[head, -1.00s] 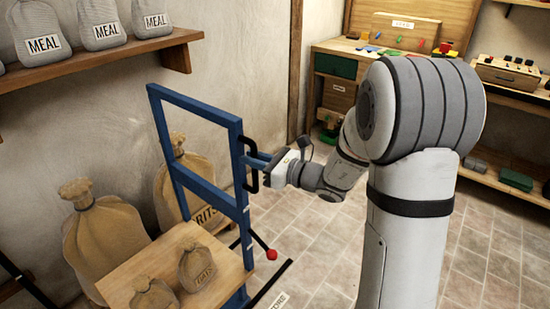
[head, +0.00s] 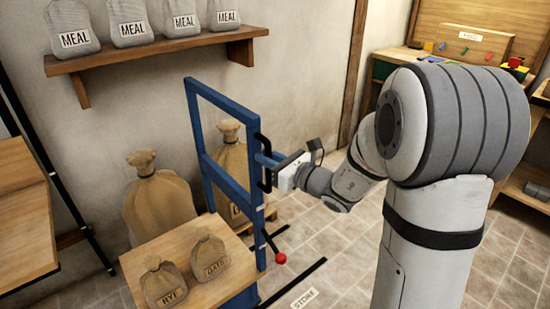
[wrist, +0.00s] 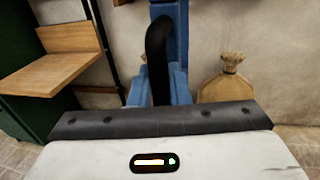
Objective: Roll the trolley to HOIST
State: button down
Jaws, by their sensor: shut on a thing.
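The trolley (head: 206,168) has a blue upright frame and a wooden deck (head: 190,246). Two small sacks stand on the deck, one labelled RYE (head: 163,284) and one (head: 209,257) whose label I cannot read for certain. My gripper (head: 272,166) is shut on the trolley's black handle (head: 263,150) at the right post. In the wrist view the black handle (wrist: 157,60) rises in front of the blue post, and the fingertips are hidden behind the gripper body. A lever with a red knob (head: 280,258) sticks out low beside the trolley. No HOIST marking is visible.
Large sacks (head: 158,200) stand by the wall behind the trolley. A shelf (head: 160,50) holds several MEAL sacks. A wooden bench (head: 22,235) is at the left. A floor sign reading STORE (head: 305,298) lies by a black line. Tiled floor (head: 340,245) is open at right.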

jog(key=shift+a, duration=0.25)
jog(key=c, duration=1.8)
grip_release()
jog(key=shift+o, duration=0.8)
jog(key=shift+a, duration=0.15)
jog(key=shift+o, duration=1)
jog(key=v, duration=0.8)
